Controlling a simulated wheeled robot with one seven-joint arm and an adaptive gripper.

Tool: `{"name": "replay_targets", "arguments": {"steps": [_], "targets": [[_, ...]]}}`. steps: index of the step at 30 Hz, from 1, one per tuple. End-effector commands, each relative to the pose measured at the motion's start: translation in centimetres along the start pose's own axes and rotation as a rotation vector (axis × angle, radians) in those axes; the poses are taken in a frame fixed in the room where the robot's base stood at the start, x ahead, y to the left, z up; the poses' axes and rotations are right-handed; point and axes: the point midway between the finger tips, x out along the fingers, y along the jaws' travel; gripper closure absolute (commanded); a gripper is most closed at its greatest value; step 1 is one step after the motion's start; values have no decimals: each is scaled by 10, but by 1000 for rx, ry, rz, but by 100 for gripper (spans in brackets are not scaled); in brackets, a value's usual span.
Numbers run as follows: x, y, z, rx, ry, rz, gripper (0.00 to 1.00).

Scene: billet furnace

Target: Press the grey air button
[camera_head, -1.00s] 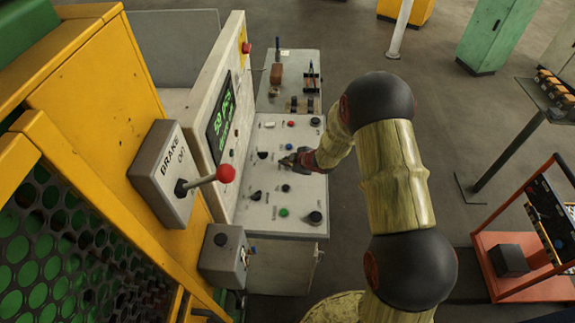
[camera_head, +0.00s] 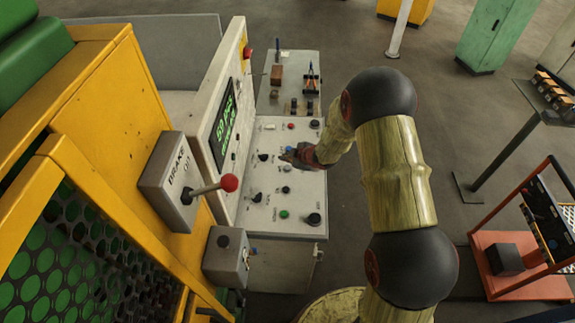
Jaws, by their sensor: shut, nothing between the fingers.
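The white sloping control panel (camera_head: 298,235) carries several small buttons and knobs. My gripper (camera_head: 287,157) is shut and empty, low over the middle of the panel, reaching in from the right. A blue button (camera_head: 289,149) shows right beside the fingertips; I cannot tell whether they touch the panel. A small greyish-blue button (camera_head: 286,189) sits nearer the front, above a green button (camera_head: 284,213). The labels are too small to read, so I cannot tell which is the grey air button; the gripper hides part of the panel.
A red button (camera_head: 291,126) and black knobs (camera_head: 313,218) share the panel. A display screen (camera_head: 223,122) stands upright to the left. The brake lever's red ball (camera_head: 229,183) sticks out at the panel's left.

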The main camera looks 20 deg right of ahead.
Motion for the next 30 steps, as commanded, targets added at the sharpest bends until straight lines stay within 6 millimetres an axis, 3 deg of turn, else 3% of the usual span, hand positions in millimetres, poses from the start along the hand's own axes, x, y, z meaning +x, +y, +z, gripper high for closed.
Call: {"name": "replay_targets", "arguments": {"steps": [7, 30], "targets": [[-16, 12, -12, 0, 0, 0, 100], [-16, 11, -11, 0, 0, 0, 100]]}}
